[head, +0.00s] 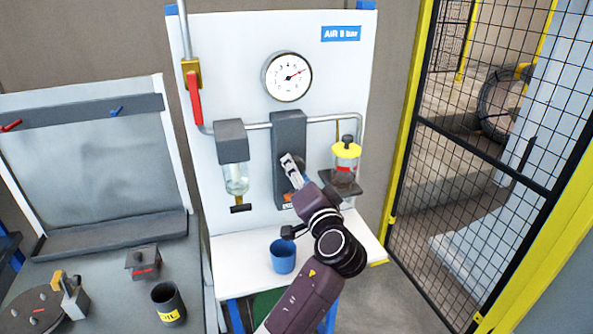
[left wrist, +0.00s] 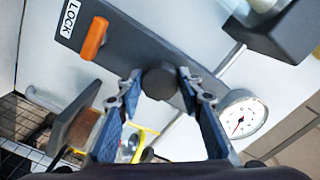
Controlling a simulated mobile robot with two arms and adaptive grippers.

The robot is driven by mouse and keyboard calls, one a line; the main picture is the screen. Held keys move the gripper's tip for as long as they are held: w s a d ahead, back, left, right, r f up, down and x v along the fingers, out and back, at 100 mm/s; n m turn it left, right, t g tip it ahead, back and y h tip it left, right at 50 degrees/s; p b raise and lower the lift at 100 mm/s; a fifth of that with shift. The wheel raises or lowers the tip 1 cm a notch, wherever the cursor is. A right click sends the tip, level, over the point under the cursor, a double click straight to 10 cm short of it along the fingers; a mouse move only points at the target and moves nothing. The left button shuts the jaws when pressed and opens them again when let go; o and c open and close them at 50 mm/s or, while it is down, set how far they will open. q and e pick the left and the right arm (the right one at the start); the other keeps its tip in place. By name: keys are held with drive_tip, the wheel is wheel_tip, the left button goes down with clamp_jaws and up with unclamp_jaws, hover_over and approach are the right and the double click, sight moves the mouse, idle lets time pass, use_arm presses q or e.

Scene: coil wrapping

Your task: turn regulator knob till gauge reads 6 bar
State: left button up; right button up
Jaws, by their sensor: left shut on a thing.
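The regulator (head: 289,128) is a dark grey block on the white panel. Its round dark knob (left wrist: 160,82) shows in the left wrist view between the two fingertips, and in the head view the gripper hides it. My left gripper (head: 292,168) is shut on the knob, with a fingertip on each side. The white round gauge (head: 287,76) is above the regulator. Its red needle points to the right and slightly up; the numbers are too small to read surely. The gauge also shows in the left wrist view (left wrist: 242,115). My right gripper is out of view.
An orange lever (left wrist: 94,38) sits beside a LOCK label (left wrist: 70,18) on the regulator. A clear filter bowl (head: 236,179) hangs left, and a yellow-topped lubricator (head: 345,158) is close on the right. A blue cup (head: 283,256) stands on the white shelf below.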

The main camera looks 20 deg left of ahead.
use_arm(q)
drive_tip(key=o, duration=1.2)
drive_tip(key=shift+w+a, duration=0.1)
drive_tip(key=shift+c, duration=0.2)
wheel_tip(320, 180, up, 9)
drive_tip(key=shift+r, duration=0.1)
drive_tip(key=shift+s+a+r, duration=0.15)
drive_tip(key=shift+s+r, duration=0.05)
drive_tip(key=shift+r, duration=0.3)
drive_tip(key=shift+w+d+f, duration=0.2)
drive_tip(key=shift+w, duration=0.05)
